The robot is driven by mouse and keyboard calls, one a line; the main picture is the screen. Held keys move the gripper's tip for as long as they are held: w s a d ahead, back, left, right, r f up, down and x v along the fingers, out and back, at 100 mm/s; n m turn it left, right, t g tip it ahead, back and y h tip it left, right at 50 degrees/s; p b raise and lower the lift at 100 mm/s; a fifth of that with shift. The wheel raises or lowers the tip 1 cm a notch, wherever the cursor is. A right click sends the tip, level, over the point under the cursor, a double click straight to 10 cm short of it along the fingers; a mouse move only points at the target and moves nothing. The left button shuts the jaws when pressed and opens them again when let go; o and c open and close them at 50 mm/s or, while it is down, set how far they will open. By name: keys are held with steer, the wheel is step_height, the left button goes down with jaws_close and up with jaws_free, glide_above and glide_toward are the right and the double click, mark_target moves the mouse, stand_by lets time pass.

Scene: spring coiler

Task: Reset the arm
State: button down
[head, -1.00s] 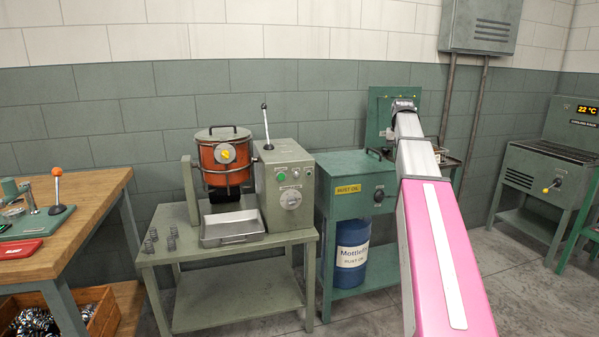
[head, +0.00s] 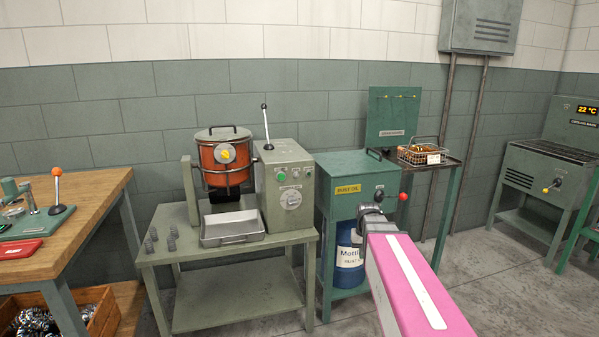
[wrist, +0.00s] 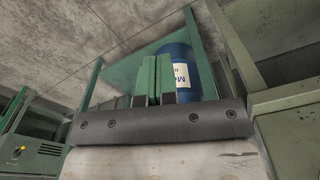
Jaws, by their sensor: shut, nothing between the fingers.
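My arm, pink with a white stripe, reaches up from the lower right in the head view. Its grey far end shows in front of the green quench oil cabinet (head: 357,190), partly covering the blue drum (head: 349,256). I cannot make out my gripper's fingers in that view. In the wrist view my gripper (wrist: 155,68) shows two green fingers side by side, shut and empty. The blue drum (wrist: 182,62) stands beyond the fingers in that view, partly covered by them.
A wire basket (head: 422,153) stands on the shelf right of the cabinet. An orange-red pot machine (head: 224,163) and a metal tray (head: 233,230) are on the green table (head: 187,253). A wooden bench (head: 92,192) is at left. Open floor (head: 490,270) lies at right.

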steer(key=s+a+f, duration=0.4)
steer(key=s+f, duration=0.4)
steer(key=s, duration=0.3)
steer(key=shift+s+a+f+n+g, duration=0.2)
steer(key=shift+s+f+n+g, duration=0.1)
steer(key=shift+s+n, duration=0.1)
